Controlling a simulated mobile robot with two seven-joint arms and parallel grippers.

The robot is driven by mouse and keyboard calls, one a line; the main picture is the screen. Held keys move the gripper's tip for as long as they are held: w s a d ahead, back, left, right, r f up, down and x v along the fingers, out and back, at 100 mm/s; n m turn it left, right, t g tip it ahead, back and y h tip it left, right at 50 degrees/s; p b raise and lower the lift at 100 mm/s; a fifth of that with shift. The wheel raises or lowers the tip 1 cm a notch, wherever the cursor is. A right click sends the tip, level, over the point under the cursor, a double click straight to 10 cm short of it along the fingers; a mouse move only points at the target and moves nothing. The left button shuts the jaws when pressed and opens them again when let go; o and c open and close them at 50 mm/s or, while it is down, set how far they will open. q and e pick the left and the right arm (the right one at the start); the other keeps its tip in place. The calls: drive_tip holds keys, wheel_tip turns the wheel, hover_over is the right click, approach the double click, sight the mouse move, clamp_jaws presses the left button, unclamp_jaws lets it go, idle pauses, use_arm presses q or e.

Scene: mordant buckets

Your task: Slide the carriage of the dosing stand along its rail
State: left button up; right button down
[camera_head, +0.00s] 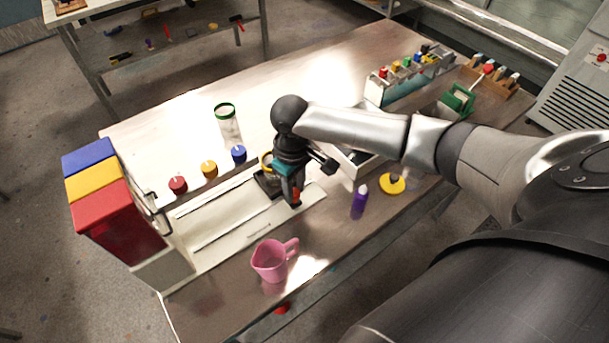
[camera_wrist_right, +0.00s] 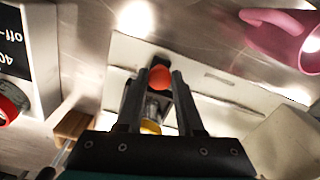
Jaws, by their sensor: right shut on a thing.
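The dosing stand has a tall box with blue, yellow and red tops (camera_head: 97,188) at its left end. Its pale flat base with the rail (camera_head: 218,212) runs from there to the right. The dark carriage (camera_head: 266,185), with a yellow ring on it, sits near the right end of the rail, partly hidden by my right gripper (camera_head: 294,197). That gripper points down and is shut on the carriage's orange-red knob (camera_wrist_right: 160,77), which shows between its fingers in the right wrist view. My left gripper is not in view.
A pink jug (camera_head: 271,260) stands in front of the base. A purple bottle (camera_head: 360,200) and a yellow disc (camera_head: 392,184) are to the right. Red, orange and blue knobs (camera_head: 209,169) line the rear side. A green-rimmed jar (camera_head: 228,122) stands behind. The rail left of the carriage looks clear.

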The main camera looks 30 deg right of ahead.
drive_tip(key=a+p, duration=0.1)
drive_tip(key=a, duration=0.1)
drive_tip(key=a+p, duration=0.1)
drive_tip(key=a, duration=0.1)
drive_tip(key=a+p, duration=0.1)
drive_tip(key=a, duration=0.2)
drive_tip(key=shift+s+r+p, duration=0.15)
drive_tip(key=shift+s+p, duration=0.1)
drive_tip(key=shift+p, duration=0.15)
drive_tip(key=shift+a, duration=0.35)
drive_tip(key=c, duration=0.5)
unclamp_jaws()
drive_tip(key=shift+d, duration=0.1)
drive_tip(key=shift+c, duration=0.2)
wheel_tip(320, 180, up, 15)
drive_tip(key=p, duration=0.1)
